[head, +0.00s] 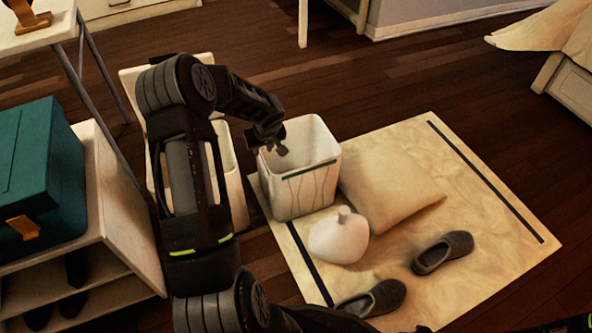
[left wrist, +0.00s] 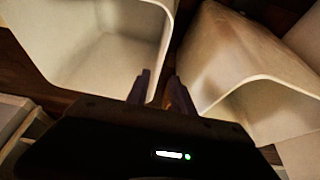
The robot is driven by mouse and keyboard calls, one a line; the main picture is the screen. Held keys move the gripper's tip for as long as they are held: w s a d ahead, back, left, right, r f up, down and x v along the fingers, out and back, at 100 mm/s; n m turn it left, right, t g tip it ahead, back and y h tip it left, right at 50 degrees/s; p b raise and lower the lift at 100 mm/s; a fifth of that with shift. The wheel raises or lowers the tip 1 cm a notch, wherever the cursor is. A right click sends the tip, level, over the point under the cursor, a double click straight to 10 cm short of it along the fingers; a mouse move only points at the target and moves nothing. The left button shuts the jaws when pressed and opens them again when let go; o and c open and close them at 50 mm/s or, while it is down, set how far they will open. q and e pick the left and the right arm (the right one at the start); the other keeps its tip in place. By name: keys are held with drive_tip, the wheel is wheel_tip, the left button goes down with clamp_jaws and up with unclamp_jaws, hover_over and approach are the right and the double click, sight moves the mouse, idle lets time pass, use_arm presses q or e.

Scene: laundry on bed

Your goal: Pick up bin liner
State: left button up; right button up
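A white rounded bag with a knotted top (head: 338,240), which looks like the bin liner, sits on the rug in front of a white bin (head: 318,195) with a green stripe. My left gripper (head: 276,148) is over the left part of that bin's opening, away from the bag. In the left wrist view its two fingers (left wrist: 158,90) are apart, with a bin's rim corner (left wrist: 152,100) showing between or just beyond them. I cannot tell whether they touch it. The bag does not show in the left wrist view.
A second white bin (head: 230,165) with a raised lid stands behind my left arm. A cushion (head: 388,185) and two grey slippers (head: 442,252) lie on the cream rug (head: 480,290). A shelf (head: 120,225) bearing a teal box (head: 45,165) is at left. Dark floor is clear behind.

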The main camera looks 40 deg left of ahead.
sight(262, 156)
use_arm(q)
drive_tip(key=shift+f, duration=0.45)
drive_tip(key=shift+b+x, duration=0.4)
drive_tip(key=shift+x, duration=0.45)
drive_tip(key=shift+a, duration=0.1)
drive_tip(key=b+x, duration=0.2)
drive_tip(key=x, duration=0.2)
drive_tip(key=shift+a+f, duration=0.1)
drive_tip(key=shift+f, duration=0.05)
drive_tip(key=shift+w+a+f, duration=0.15)
drive_tip(key=shift+a+f, duration=0.05)
drive_tip(key=shift+f, duration=0.1)
drive_tip(key=shift+f+b, duration=0.25)
drive_tip(key=shift+b, duration=0.4)
clamp_jaws()
idle(0.4)
